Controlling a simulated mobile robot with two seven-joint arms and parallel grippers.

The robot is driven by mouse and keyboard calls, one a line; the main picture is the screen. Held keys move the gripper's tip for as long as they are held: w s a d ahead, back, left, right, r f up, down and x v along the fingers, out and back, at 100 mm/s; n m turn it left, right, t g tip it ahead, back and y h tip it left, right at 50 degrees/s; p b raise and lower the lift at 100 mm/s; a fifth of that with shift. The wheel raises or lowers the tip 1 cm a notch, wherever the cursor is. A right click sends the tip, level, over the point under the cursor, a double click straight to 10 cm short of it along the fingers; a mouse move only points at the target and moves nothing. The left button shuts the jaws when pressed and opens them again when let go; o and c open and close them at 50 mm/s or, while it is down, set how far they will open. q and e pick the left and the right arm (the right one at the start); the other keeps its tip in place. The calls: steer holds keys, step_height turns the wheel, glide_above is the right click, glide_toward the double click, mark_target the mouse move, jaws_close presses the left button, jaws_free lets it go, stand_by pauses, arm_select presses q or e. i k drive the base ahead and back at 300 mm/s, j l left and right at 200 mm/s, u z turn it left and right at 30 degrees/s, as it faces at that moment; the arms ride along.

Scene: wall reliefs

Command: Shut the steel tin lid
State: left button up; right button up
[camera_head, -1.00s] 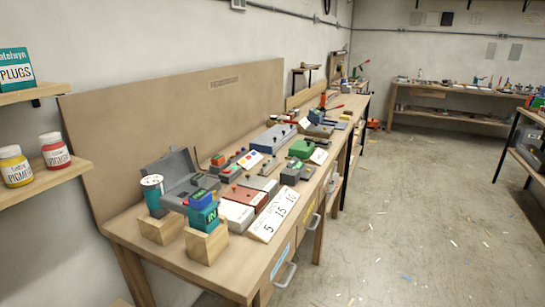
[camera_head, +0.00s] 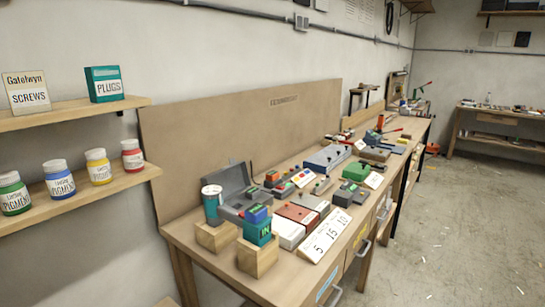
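The steel tin (camera_head: 240,206) is a grey box on the near part of the workbench. Its lid (camera_head: 224,184) stands raised at the back, towards the backboard, so the tin is open. A white-topped teal can (camera_head: 212,202) stands on a wooden block in front of its left side. A blue and green stack (camera_head: 257,226) on another wooden block hides part of its front. Neither of my grippers shows in the view.
The workbench (camera_head: 205,250) runs away to the right with several boxes and devices on it. A number card (camera_head: 326,236) lies at its front edge. The floor at right is clear apart from small scraps.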

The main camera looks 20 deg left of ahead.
mark_target(234, 178)
steer(key=i+l+u, duration=0.35)
steer(key=l, duration=0.25)
steer(key=i+l+u, duration=0.2)
steer(key=l, duration=0.15)
steer(key=l+u, duration=0.15)
steer(key=l, duration=0.2)
steer(key=i+l+u, duration=0.2)
steer(key=l, duration=0.2)
steer(key=l+u, duration=0.2)
steer(key=l, duration=0.2)
